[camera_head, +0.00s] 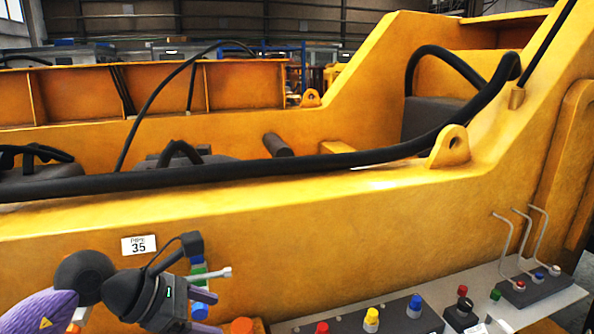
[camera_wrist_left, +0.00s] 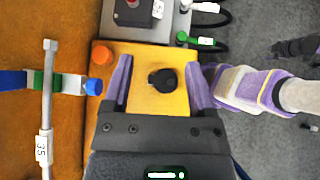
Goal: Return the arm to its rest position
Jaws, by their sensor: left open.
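My left arm (camera_head: 90,282) comes in at the lower left of the head view, in front of the yellow frame (camera_head: 300,225). Behind the gap are a yellow panel (camera_wrist_left: 140,62) and a black knob (camera_wrist_left: 163,80). I cannot tell how far the fingers are from the panel. My right gripper is not seen in either view.
A metal lever (camera_wrist_left: 46,105) with green and blue parts stands close to the left gripper. An orange button (camera_wrist_left: 102,55) is beside it. Control boxes with a red button (camera_head: 462,290) and yellow button (camera_head: 371,316) line the bottom. A black hose (camera_head: 270,168) crosses the frame.

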